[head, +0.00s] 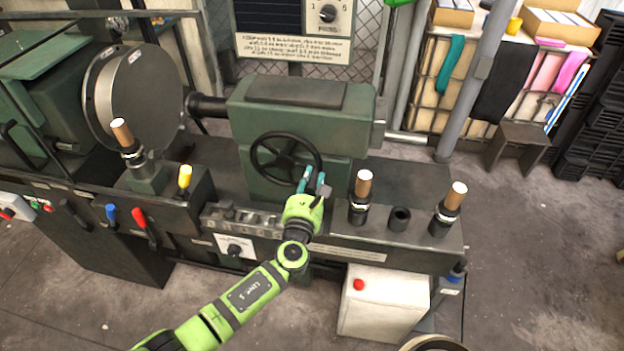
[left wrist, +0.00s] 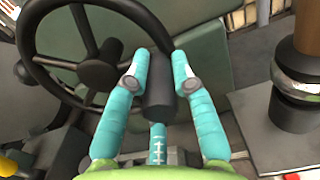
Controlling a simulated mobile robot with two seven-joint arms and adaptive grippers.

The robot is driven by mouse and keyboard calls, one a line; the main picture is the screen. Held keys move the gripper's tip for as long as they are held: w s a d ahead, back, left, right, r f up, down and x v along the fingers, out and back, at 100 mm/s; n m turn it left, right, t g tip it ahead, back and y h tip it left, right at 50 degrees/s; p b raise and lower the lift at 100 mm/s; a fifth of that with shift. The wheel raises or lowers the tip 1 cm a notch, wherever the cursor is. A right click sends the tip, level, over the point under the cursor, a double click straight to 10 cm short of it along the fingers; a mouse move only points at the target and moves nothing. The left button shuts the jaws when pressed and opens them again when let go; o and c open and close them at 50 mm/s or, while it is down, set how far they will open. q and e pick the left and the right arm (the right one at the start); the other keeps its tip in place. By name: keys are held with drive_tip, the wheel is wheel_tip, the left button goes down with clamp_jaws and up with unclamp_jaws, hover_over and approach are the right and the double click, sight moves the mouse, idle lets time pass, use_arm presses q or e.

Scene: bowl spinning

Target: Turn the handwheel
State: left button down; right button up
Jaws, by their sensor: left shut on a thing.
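The black handwheel (head: 262,150) is on the front of the green machine housing in the middle of the head view. It fills the upper left of the left wrist view, where its rim (left wrist: 48,70) and hub show. My left gripper (head: 312,184) is at the wheel's lower right. In the left wrist view its teal fingers (left wrist: 159,78) are on both sides of the wheel's dark cylindrical handle (left wrist: 160,100), shut on it. My right gripper is not in either view.
Wooden-topped posts (head: 364,184) stand on the bench right of the gripper. Coloured levers (head: 184,177) and a large round disc (head: 140,100) are to the left. A white box with a red button (head: 385,305) is below right. Open floor lies at the right.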

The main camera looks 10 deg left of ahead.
use_arm(q)
drive_tip(key=shift+f, duration=0.2)
drive_tip(key=c, duration=1)
unclamp_jaws()
drive_tip(key=shift+c, duration=0.2)
drive_tip(key=shift+r, duration=0.1)
drive_tip(key=s, duration=1.2)
drive_tip(key=shift+a, duration=0.25)
